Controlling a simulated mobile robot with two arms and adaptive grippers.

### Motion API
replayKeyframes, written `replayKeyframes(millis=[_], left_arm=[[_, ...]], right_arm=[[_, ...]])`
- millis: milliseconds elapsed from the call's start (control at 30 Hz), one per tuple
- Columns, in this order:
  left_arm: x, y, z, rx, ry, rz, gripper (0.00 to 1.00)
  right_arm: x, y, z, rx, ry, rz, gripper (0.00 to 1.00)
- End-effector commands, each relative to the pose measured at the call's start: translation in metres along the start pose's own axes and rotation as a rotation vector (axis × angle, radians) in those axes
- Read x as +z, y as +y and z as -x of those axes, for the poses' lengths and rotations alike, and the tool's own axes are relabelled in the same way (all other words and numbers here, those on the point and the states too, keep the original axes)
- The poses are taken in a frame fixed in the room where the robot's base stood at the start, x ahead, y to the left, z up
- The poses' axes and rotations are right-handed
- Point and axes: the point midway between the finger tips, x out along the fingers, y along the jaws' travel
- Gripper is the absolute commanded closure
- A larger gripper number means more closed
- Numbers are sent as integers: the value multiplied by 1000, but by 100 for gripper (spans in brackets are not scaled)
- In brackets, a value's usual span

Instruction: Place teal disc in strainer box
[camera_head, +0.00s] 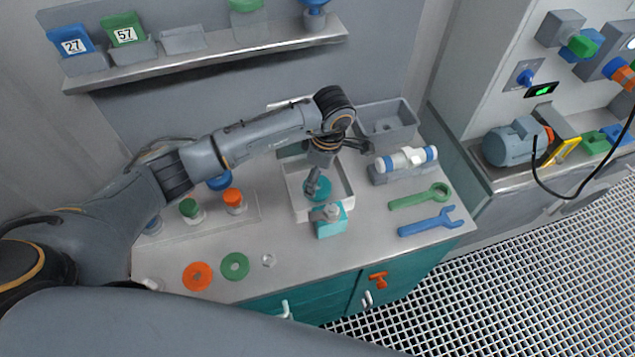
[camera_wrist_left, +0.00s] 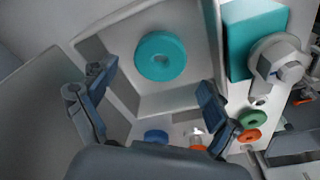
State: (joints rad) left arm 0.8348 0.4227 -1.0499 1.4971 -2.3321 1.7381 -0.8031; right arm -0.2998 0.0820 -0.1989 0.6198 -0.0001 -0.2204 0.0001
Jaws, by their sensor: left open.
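The teal disc (camera_head: 318,189) lies flat inside the white open-topped box (camera_head: 299,208) on the bench, which looks like the strainer box. In the left wrist view the whole disc (camera_wrist_left: 161,57) shows on the box floor (camera_wrist_left: 190,97), with a small pale centre. My left gripper (camera_head: 339,165) is above the box, its fingers spread wide. In the left wrist view the left gripper (camera_wrist_left: 157,92) is open and empty, and the disc is apart from both fingers. One finger covers part of the disc in the head view. My right gripper is not in view.
A teal block (camera_head: 331,225) with a grey fitting stands against the box's near side. A grey basin (camera_head: 388,122) is behind. A white-blue cylinder (camera_head: 405,159), green wrench (camera_head: 420,196) and blue wrench (camera_head: 431,222) lie right. Orange (camera_head: 197,276) and green (camera_head: 235,266) rings lie front left.

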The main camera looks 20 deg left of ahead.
Motion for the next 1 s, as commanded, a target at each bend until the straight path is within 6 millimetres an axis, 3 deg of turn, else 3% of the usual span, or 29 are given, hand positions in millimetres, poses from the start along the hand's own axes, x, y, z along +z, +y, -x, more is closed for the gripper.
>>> replayKeyframes(millis=[200,400,600,1000], left_arm=[[0,2,46,7,0,-1,11],[0,1,75,4,0,-1,11],[0,0,84,0,0,0,11],[0,0,84,0,0,-1,11]], right_arm=[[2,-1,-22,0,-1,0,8],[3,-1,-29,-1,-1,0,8],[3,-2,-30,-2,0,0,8],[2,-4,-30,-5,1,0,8]])
